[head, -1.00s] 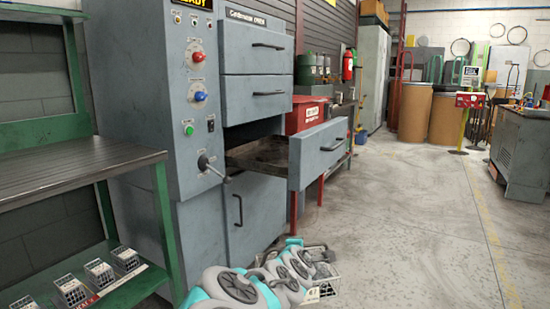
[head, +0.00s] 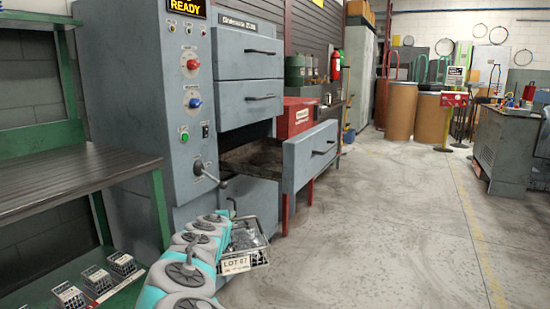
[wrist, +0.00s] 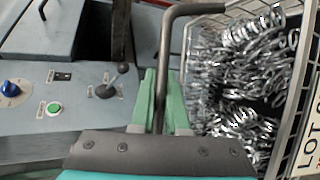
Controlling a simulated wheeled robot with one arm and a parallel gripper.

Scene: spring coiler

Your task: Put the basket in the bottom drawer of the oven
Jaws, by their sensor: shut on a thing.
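The wire basket (head: 262,258), full of coiled metal springs and tagged "LOT 07", hangs from my gripper in front of the oven's lower cabinet, lower than the open drawer. In the wrist view its mesh side (wrist: 205,75) and springs fill the right. My gripper's green fingers (wrist: 163,88) are shut on the basket's dark handle bar. In the head view the fingers are mostly hidden by my arm. The grey oven (head: 150,110) has two shut upper drawers and a bottom drawer (head: 307,157) pulled out to the right. That drawer's inside is only partly visible.
A lever (head: 205,175) juts from the oven's control panel beside the drawer opening. A green-framed metal bench (head: 70,180) stands at the left, with several small baskets on its lower shelf. A red cabinet (head: 297,115) stands behind the drawer. The floor (head: 380,230) at right is clear.

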